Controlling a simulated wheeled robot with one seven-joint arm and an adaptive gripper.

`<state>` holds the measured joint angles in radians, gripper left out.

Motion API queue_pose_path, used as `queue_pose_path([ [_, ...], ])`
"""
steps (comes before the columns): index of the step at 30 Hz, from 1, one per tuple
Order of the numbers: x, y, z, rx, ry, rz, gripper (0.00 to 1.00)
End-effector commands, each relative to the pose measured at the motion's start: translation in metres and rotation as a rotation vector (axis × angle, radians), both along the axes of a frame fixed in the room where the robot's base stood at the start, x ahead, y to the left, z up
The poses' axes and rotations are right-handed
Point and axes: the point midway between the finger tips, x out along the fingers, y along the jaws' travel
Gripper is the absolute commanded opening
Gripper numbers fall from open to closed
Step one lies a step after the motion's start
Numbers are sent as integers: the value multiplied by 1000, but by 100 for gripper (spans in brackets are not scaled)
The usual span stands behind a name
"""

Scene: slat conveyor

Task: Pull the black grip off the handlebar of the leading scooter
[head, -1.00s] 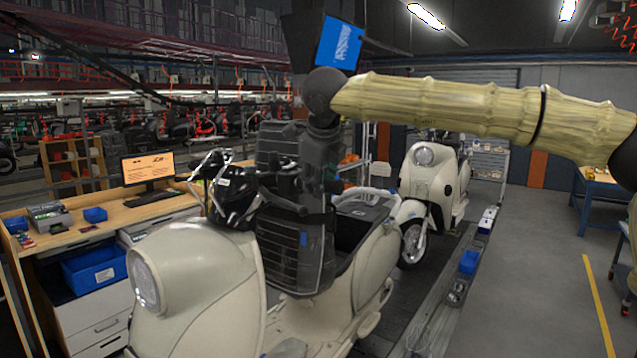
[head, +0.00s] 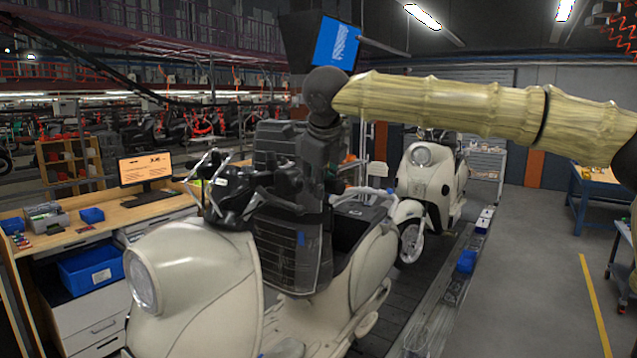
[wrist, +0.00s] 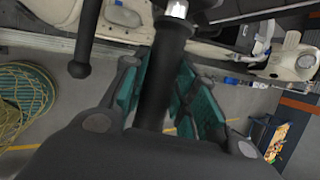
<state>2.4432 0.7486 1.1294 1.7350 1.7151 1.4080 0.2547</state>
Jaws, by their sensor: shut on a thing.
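The leading scooter (head: 190,270), cream with a round headlight, stands at the front left of the head view. Its dark handlebar area (head: 232,190) is beside my gripper (head: 288,184), which is dark and partly blends with it there. In the wrist view, the black grip (wrist: 163,70) runs between the teal-padded fingers of my gripper (wrist: 168,85). The fingers are shut on it from both sides. A short bright metal piece (wrist: 177,9) shows at the grip's far end. A black lever with a ball end (wrist: 86,45) lies left of the grip, apart from the fingers.
A second cream scooter (head: 428,180) stands behind on the slat conveyor. A workbench with a monitor (head: 146,170) and blue bins (head: 92,268) is at left.

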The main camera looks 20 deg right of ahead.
Motion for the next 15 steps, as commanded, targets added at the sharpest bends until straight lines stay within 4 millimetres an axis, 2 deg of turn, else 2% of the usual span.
queue_pose_path([
  [15,-4,-3,3,1,-4,-1,7],
])
